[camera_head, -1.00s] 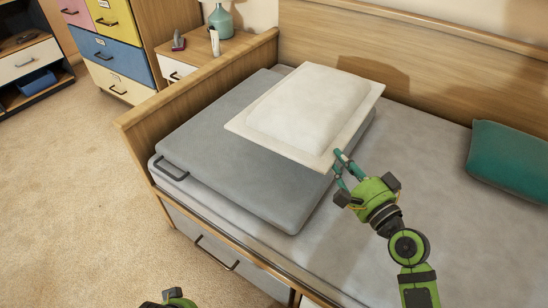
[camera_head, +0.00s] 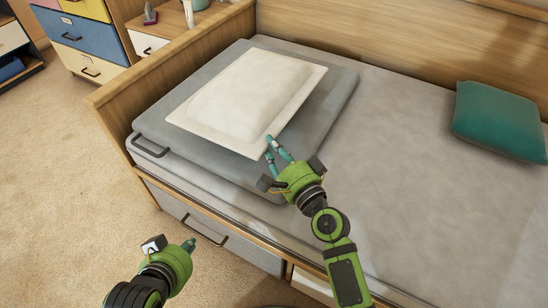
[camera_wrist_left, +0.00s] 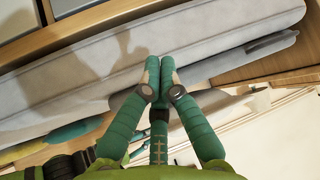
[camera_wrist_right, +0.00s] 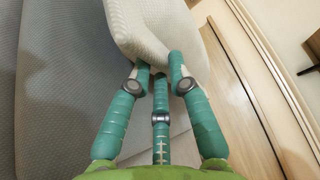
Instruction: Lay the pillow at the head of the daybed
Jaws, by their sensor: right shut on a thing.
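The cream pillow (camera_head: 245,92) with a flat border is over the grey folded pad (camera_head: 335,92) at the left, headboard end of the daybed (camera_head: 385,215). It lies roughly flat; I cannot tell whether it touches the pad. My right gripper (camera_head: 272,147) is shut on the pillow's near right corner. In the right wrist view the pillow (camera_wrist_right: 150,30) is between the fingertips (camera_wrist_right: 160,65). My left gripper (camera_head: 172,246) is empty, in front of the daybed's drawer side. In the left wrist view its fingertips (camera_wrist_left: 160,68) are together.
A teal cushion (camera_head: 500,122) lies at the daybed's back right. The wooden end board (camera_head: 170,75) and back panel (camera_head: 400,40) stand above the mattress. A drawer with a dark handle (camera_head: 205,231) is below. The mattress middle is clear.

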